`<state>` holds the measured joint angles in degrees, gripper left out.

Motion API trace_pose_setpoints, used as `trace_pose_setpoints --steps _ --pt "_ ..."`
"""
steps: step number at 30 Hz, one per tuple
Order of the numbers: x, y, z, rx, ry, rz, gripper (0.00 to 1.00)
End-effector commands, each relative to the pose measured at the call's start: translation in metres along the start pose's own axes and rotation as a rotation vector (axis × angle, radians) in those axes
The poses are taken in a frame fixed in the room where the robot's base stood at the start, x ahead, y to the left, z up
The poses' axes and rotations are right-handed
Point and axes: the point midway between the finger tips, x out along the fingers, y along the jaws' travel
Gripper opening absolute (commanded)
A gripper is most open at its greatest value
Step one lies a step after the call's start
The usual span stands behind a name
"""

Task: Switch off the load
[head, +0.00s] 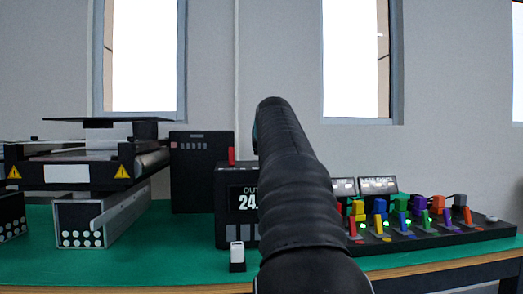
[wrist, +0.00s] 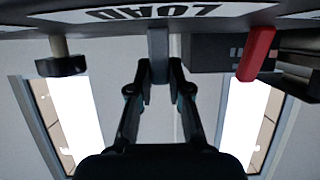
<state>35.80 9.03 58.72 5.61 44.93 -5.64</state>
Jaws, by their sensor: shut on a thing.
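In the wrist view, which looks upside down, a panel edge with the label LOAD (wrist: 150,12) runs along the top. A grey lever (wrist: 158,42) sticks out from the panel beside the label. My gripper (wrist: 160,80) is shut on this grey lever, with its fingertips around the lever's end. In the head view my dark arm covers the middle, so the gripper, the lever and the LOAD label are hidden there.
A red lever (wrist: 257,52) and a black knob (wrist: 62,65) flank the grey lever. A display unit (head: 236,225), a black box (head: 200,180) and a conveyor (head: 75,175) stand left on the green table (head: 190,240). Coloured switches (head: 408,222) sit right.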

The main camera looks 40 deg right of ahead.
Motion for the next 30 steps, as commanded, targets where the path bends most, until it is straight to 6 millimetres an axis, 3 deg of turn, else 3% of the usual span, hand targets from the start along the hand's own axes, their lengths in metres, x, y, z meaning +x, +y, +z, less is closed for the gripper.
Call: trace_pose_setpoints --steps 5,6,9,20,25,30 --pt "0.0 -0.001 0.0 0.0 -0.001 -0.002 0.0" --pt "0.0 -0.001 0.0 0.001 -0.001 -0.002 0.23" --pt "0.0 -0.001 0.0 0.001 -0.001 -0.001 0.44" --pt "-0.004 0.001 0.0 0.001 0.0 0.001 0.44" --pt "-0.025 0.001 -0.001 0.001 0.002 0.001 0.44" --pt "-0.06 0.001 -0.001 0.001 0.002 0.001 0.44"
